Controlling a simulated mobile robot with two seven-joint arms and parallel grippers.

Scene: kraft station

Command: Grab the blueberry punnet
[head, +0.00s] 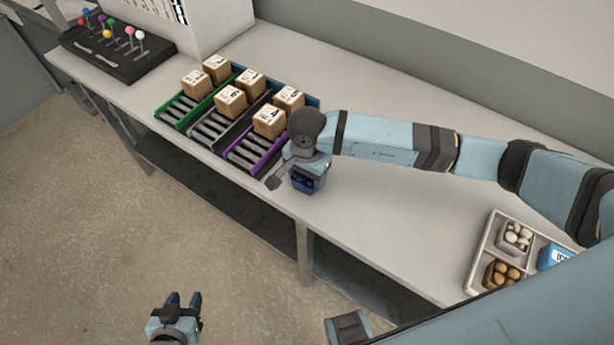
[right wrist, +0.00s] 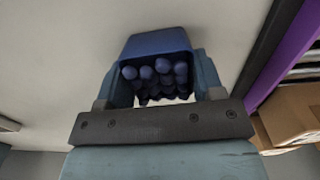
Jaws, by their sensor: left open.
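The blueberry punnet (head: 306,184) is a small blue tub of dark berries at the front edge of the counter, beside the purple-sided lane. In the right wrist view the punnet (right wrist: 158,45) sits between the fingers of my right gripper (right wrist: 158,85), which press against its two sides. In the head view my right gripper (head: 308,170) partly hides the punnet, and I cannot tell whether it touches the counter. My left gripper (head: 184,299) is open and empty, over the floor at the bottom, away from the counter.
Roller lanes with green (head: 187,116) and purple (head: 250,166) sides hold several cardboard boxes (head: 231,101). A divided tray (head: 471,271) with eggs, mushrooms and a blue pack stands at the right. A black rack (head: 118,62) is at far left.

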